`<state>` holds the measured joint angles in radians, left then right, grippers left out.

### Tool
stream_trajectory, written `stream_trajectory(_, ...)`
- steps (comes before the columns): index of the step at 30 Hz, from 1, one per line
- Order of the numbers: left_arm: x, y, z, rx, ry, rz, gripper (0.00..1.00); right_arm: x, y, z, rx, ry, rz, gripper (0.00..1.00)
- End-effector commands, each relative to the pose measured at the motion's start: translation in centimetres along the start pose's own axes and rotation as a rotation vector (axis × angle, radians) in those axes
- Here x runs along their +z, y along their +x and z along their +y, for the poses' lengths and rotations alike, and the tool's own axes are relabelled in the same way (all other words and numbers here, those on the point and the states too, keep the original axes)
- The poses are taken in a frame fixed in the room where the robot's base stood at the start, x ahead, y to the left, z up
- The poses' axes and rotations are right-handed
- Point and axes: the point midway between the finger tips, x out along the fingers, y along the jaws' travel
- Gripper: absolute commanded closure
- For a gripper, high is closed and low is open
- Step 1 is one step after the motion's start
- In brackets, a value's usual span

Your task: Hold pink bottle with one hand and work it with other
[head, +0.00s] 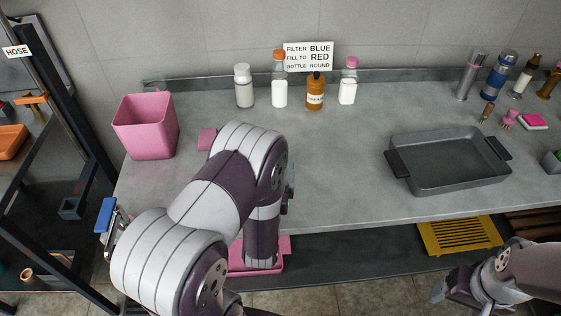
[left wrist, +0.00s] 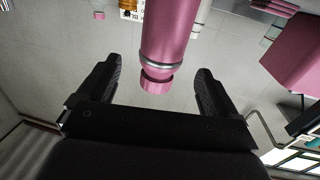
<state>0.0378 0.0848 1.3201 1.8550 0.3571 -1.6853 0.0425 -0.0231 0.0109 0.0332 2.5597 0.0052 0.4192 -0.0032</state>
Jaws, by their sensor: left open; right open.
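The pink bottle (left wrist: 172,30) shows in the left wrist view as a smooth pink cylinder with a metal ring and a pink cap (left wrist: 156,84), upside down in that picture. My left gripper (left wrist: 158,66) is open, with one finger to each side of the bottle in the picture and visible gaps on both sides. I cannot tell how deep the bottle sits between them. In the head view my left arm hides the bottle and most of the left gripper. My right gripper (head: 447,291) is open and empty at the lower right, in front of the bench.
A pink bin (head: 146,128) stands at the back left of the grey bench. Several small bottles line the back wall under a sign (head: 308,56). A dark tray (head: 446,184) lies on the right. The bench between my left arm and the tray is clear.

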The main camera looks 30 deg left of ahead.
Motion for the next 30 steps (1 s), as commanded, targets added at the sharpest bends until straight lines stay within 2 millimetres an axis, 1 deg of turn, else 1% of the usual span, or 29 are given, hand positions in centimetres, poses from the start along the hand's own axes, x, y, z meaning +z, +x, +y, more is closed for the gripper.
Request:
stream_trajectory(1,-0.1,1.0,-0.1,-0.003,0.0,0.001,0.07,0.0,-0.1,0.0,0.0,0.0,0.0,0.22)
stream_trajectory(3,0.0,2.2,-0.1,-0.001,0.001,0.0,0.07,0.0,-0.1,0.0,0.0,0.0,0.0,0.22)
stream_trajectory(8,0.0,4.1,0.0,0.0,0.0,-0.002,0.07,0.0,-0.2,0.0,0.0,0.0,0.0,0.22)
stream_trajectory(12,0.0,6.8,0.0,0.0,0.001,-0.002,0.07,0.0,-0.3,0.0,0.0,0.0,0.0,0.22)
stream_trajectory(15,0.1,8.0,0.0,0.001,0.001,-0.003,0.07,0.0,-0.3,0.0,0.0,0.0,0.0,0.22)
stream_trajectory(18,0.1,8.4,0.0,0.002,0.001,-0.004,0.07,0.0,-0.3,0.0,0.0,0.0,0.0,0.22)
stream_trajectory(22,0.1,8.3,0.0,0.002,0.001,-0.004,0.07,0.0,-0.3,0.0,0.0,0.0,0.0,0.22)
stream_trajectory(23,0.1,8.3,0.0,0.002,0.001,-0.004,0.14,0.0,-0.3,0.0,0.0,0.0,0.0,0.22)
stream_trajectory(24,0.1,8.3,0.0,0.002,0.001,-0.004,0.27,0.0,-0.3,0.0,0.0,0.0,0.0,0.22)
stream_trajectory(26,0.1,8.3,0.0,0.002,0.001,-0.004,0.46,0.0,-0.3,0.0,0.0,0.0,0.0,0.22)
stream_trajectory(27,0.1,8.3,0.0,0.002,0.001,-0.004,0.59,0.0,-0.3,0.0,0.0,0.0,0.0,0.22)
stream_trajectory(28,0.1,8.3,0.0,0.002,0.001,-0.004,0.66,0.0,-0.3,0.0,0.0,0.0,0.0,0.22)
stream_trajectory(29,0.1,8.3,0.0,0.002,0.001,-0.004,0.66,0.0,-0.3,0.0,0.0,0.0,0.0,0.22)
stream_trajectory(30,0.0,8.3,0.0,0.002,0.001,-0.003,0.71,0.0,-0.3,0.0,0.0,0.0,0.0,0.22)
